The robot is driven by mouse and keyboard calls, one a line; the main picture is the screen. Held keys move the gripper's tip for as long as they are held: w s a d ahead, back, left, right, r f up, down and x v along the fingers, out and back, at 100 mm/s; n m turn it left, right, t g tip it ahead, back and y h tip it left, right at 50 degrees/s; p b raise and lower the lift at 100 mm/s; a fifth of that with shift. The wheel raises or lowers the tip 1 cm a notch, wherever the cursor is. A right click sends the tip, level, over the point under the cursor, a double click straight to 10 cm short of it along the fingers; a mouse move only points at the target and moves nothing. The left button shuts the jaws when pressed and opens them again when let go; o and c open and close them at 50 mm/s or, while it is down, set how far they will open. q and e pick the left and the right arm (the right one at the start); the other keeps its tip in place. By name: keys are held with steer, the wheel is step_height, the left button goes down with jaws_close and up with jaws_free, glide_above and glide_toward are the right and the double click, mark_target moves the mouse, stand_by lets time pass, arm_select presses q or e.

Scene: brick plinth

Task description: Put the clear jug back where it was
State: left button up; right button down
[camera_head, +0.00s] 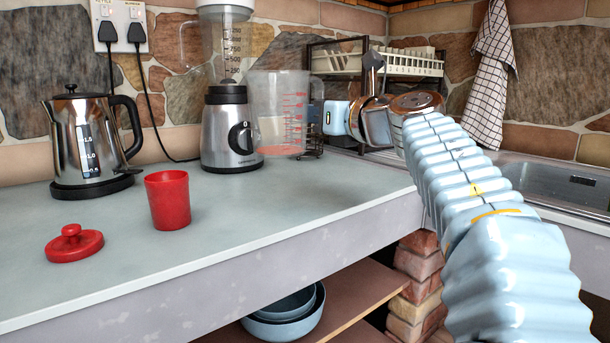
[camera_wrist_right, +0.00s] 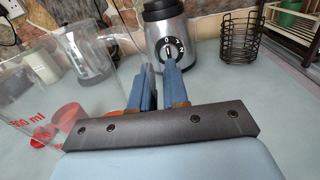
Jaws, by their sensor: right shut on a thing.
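The clear jug (camera_head: 278,112) with red markings is upright at the back of the counter, just right of the blender in the head view. In the right wrist view the jug (camera_wrist_right: 75,85) fills the left side, and red things show through its clear wall. My right gripper (camera_wrist_right: 157,82) is at the jug's right side in the head view, its fingers shut on the jug. The exact grip point on it is hard to make out. I cannot tell whether the jug's base touches the counter. My left gripper is not in view.
The blender (camera_head: 230,125) stands close to the jug. A kettle (camera_head: 88,140), red cup (camera_head: 168,200) and red lid (camera_head: 74,243) are on the left. A dish rack (camera_head: 385,62) and sink (camera_head: 560,185) are right. A wire holder (camera_wrist_right: 238,37) stands near the blender. The front middle counter is clear.

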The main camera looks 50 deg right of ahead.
steer(key=w+d+f, duration=0.1)
steer(key=d+f, duration=0.1)
steer(key=w+d+f+b, duration=0.1)
steer(key=w+d+f, duration=0.3)
steer(key=d+f, duration=0.1)
steer(key=shift+b, duration=0.4)
steer(key=f, duration=0.2)
steer(key=f+b, duration=0.1)
steer(key=shift+w+d+f+b, duration=0.2)
steer(key=shift+d+f+b, duration=0.1)
steer(key=shift+d+f, duration=0.1)
steer(key=shift+f, duration=0.1)
steer(key=shift+f, duration=0.15)
steer(key=c, duration=1.1)
jaws_free()
steer(key=s, duration=0.4)
steer(key=s+a, duration=0.1)
steer(key=s, duration=0.3)
steer(key=s+a+b, duration=0.1)
steer(key=s, duration=0.2)
steer(key=shift+s+a, duration=0.2)
steer(key=shift+s, duration=0.2)
